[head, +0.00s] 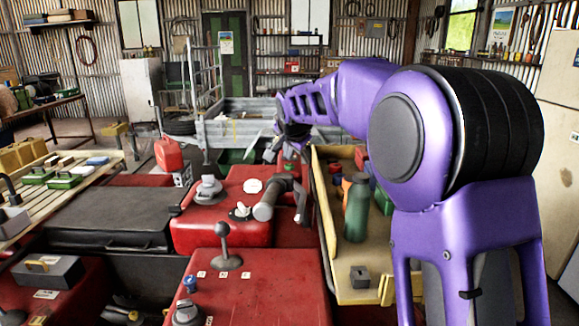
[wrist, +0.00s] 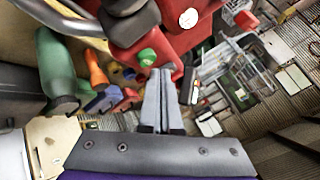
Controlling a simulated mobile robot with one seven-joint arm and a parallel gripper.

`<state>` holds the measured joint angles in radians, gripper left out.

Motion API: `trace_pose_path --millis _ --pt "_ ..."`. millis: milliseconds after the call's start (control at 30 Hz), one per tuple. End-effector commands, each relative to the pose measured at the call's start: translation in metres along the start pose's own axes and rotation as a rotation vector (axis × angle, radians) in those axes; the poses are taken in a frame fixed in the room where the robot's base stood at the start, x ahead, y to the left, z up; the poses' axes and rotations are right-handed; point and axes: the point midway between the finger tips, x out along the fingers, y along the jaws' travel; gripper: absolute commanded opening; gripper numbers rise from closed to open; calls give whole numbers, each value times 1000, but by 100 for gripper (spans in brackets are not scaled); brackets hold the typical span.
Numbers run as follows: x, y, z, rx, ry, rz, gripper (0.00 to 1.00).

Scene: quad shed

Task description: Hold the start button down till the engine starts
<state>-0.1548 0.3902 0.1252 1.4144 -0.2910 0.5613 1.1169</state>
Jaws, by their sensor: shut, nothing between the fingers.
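A round green button (wrist: 147,57) sits on a red housing (wrist: 132,28) in the wrist view, and I take it for the start button. My gripper (wrist: 160,73) is shut and empty, its two fingers together. The fingertips appear just beside the lower right edge of the button; I cannot tell whether they touch it or press it. In the head view my arm reaches over the red quad (head: 232,215), and its wrist end is beyond the handlebar grip (head: 264,211). The button cannot be made out there.
A cream tray (head: 333,262) at the quad's right holds a green bottle (head: 357,208) and small items. A grey trailer (head: 233,130) stands behind. A red fuel can (head: 168,154) is at the left, near a slatted bench (head: 98,177).

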Motion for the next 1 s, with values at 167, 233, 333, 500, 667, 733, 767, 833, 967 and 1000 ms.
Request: trace_pose_path --millis 167,233,333,500,667,733,767,833,967,1000 --pt "5 4 4 0 0 0 0" --pt "5 3 4 0 0 0 0" --pt "4 3 3 0 0 0 0" --pt "4 3 3 0 0 0 0" --pt "6 4 4 0 0 0 0" --pt "6 4 5 0 0 0 0" --pt "6 5 5 0 0 0 0" --pt "7 5 5 0 0 0 0" --pt "8 6 6 0 0 0 0" --pt "8 6 6 0 0 0 0"
